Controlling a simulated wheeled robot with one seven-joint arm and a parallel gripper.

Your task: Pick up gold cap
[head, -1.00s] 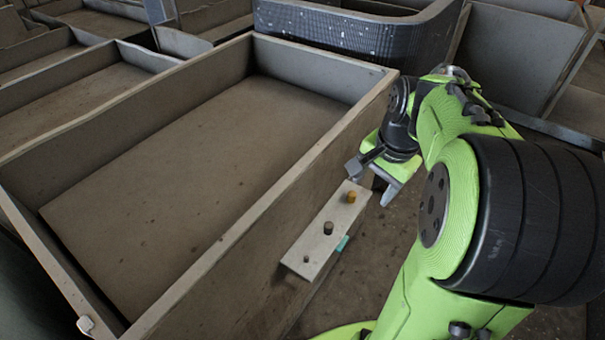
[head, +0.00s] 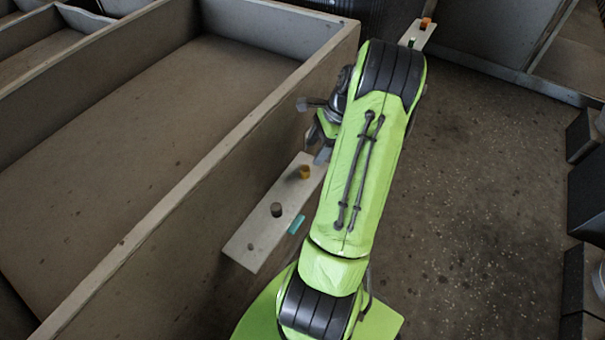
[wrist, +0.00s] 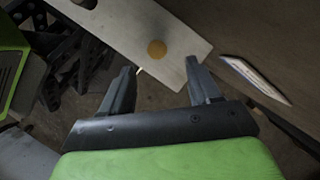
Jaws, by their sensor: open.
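The gold cap (head: 305,172) stands near the far end of a pale narrow board (head: 239,247) beside the large bin's wall. In the wrist view the gold cap (wrist: 157,48) shows as a round disc on the board, ahead of the gap between my fingertips. My gripper (wrist: 160,78) is open and empty, its two dark fingers apart and not touching the cap. In the head view my gripper (head: 316,132) is beyond the cap, close to the bin wall, partly hidden by my green arm.
A dark cap (head: 276,210), a small dark peg (head: 250,246) and a teal piece (head: 296,225) are on or beside the board. The bin wall (head: 190,200) rises along its left. Another board (head: 418,36) with an orange piece lies far back.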

